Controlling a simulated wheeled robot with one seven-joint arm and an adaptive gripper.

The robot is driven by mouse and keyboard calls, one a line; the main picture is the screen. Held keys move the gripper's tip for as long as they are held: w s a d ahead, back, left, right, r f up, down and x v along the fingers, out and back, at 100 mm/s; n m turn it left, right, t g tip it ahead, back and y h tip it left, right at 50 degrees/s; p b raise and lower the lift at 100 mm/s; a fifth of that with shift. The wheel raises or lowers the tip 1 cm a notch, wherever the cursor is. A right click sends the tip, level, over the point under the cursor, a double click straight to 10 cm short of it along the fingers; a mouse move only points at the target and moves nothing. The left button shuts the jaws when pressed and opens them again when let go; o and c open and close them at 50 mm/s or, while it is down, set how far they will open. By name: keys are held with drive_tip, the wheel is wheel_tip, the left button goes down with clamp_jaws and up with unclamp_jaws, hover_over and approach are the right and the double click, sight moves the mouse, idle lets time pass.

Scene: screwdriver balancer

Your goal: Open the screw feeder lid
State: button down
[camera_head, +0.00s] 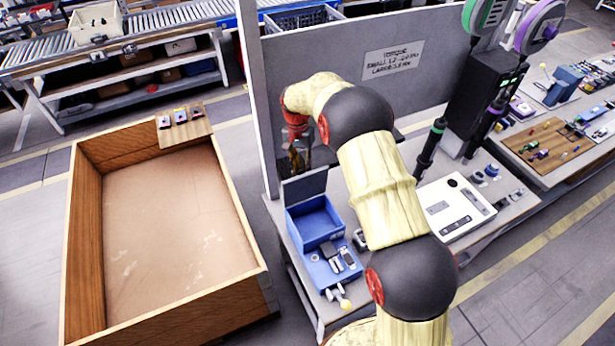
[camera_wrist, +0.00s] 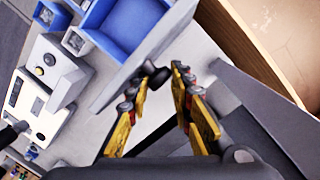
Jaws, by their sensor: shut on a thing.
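The screw feeder is a blue box (camera_head: 316,222) on the bench. Its open blue interior also shows in the wrist view (camera_wrist: 125,20). The grey lid (camera_head: 304,187) stands raised, roughly upright, along the box's far edge. In the wrist view the lid (camera_wrist: 150,48) is seen nearly edge-on. My gripper (camera_head: 298,160) is behind the lid's top, partly hidden by its own arm. In the wrist view my gripper's yellow fingers (camera_wrist: 158,84) are shut on a dark handle (camera_wrist: 150,80) at the lid's outer side. The handle's exact shape is unclear.
A large wooden crate (camera_head: 265,278) stands left of the bench. A grey post (camera_head: 252,90) and back panel (camera_head: 425,30) rise close to my arm. A white control box (camera_head: 455,208) and hanging screwdriver (camera_head: 430,150) are to the right. Small parts lie before the feeder.

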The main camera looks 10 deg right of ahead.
drive_tip(key=shift+w+a+f, duration=0.3)
drive_tip(key=shift+w+f, duration=0.3)
drive_tip(key=shift+w, duration=0.2)
drive_tip(key=shift+w+a+f, duration=0.3)
drive_tip(key=shift+w+f, duration=0.25)
drive_tip(key=shift+w, duration=0.25)
drive_tip(key=c, duration=1.6)
unclamp_jaws()
drive_tip(key=shift+w+a+r, duration=0.1)
drive_tip(key=shift+a, duration=0.05)
drive_tip(key=shift+o, duration=0.5)
drive_tip(key=shift+w+r, duration=0.1)
drive_tip(key=shift+r, duration=0.05)
wheel_tip(320, 180, up, 12)
drive_tip(key=w, duration=0.1)
drive_tip(key=shift+w, duration=0.3)
